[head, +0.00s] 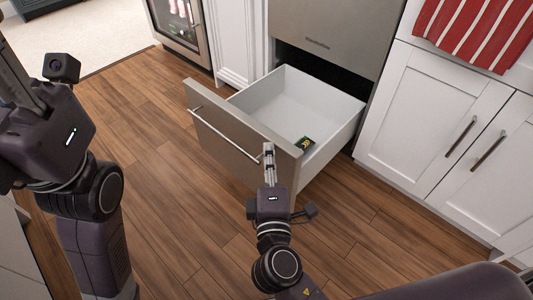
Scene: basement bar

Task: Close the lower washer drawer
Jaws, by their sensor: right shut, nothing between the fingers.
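The lower washer drawer (240,138) stands pulled well out from its cabinet. Its front panel is grey metal with a long bar handle (222,132), and its inside is white. A small dark packet (305,144) with yellow marks lies in the drawer near the front right corner. My right gripper (268,150) is shut and empty at the right part of the drawer front, by the handle's right end; I cannot tell whether it touches. My left arm is at the left edge; its gripper fingers are not clearly seen.
The closed upper drawer front (330,35) is above the open one. White cabinet doors (435,130) with dark handles stand at the right, under a red striped towel (475,30). A glass-door cooler (180,25) is at the back left. The wooden floor (150,130) left of the drawer is clear.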

